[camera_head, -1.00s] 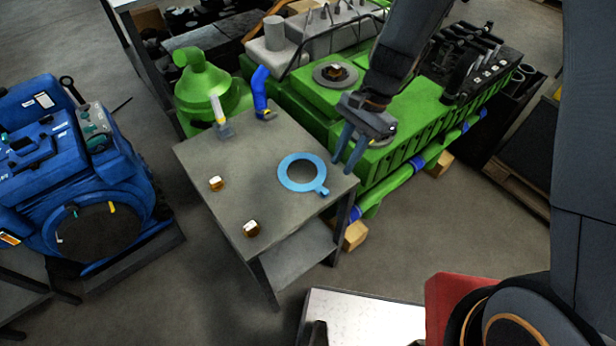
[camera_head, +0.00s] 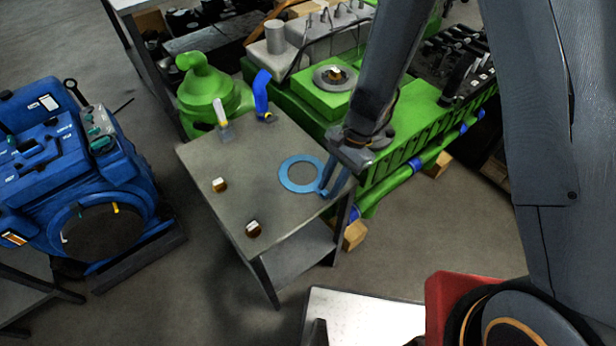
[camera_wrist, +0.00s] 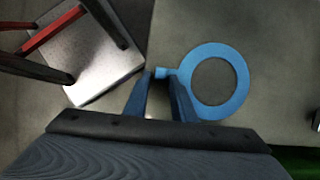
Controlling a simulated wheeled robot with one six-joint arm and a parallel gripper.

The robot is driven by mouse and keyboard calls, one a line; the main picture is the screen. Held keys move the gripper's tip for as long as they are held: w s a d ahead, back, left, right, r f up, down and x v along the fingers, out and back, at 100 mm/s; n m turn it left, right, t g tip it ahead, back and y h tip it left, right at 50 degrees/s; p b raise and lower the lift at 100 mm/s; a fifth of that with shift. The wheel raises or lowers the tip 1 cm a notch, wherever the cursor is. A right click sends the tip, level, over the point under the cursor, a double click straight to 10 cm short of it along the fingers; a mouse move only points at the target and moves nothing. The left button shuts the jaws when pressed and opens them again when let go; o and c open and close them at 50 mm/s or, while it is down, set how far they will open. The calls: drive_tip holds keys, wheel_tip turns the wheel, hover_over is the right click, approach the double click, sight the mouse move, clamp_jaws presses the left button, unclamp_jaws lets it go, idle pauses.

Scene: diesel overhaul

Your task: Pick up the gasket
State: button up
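The gasket is a flat blue ring (camera_head: 286,181) with a small tab, lying on the grey table near its right edge. It also shows in the wrist view (camera_wrist: 236,95), with its tab (camera_wrist: 161,73) pointing left. My gripper (camera_head: 326,190) is at the tab side of the ring, over the table's right edge. In the wrist view, the two blue fingers (camera_wrist: 158,88) are apart, with a gap between them just short of the tab. Nothing is seen held. Whether the fingertips are at table height cannot be told.
The green engine (camera_head: 410,140) stands close behind my gripper. The table's middle is clear.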

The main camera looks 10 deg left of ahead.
clamp_jaws()
drive_tip(key=shift+r, duration=0.1)
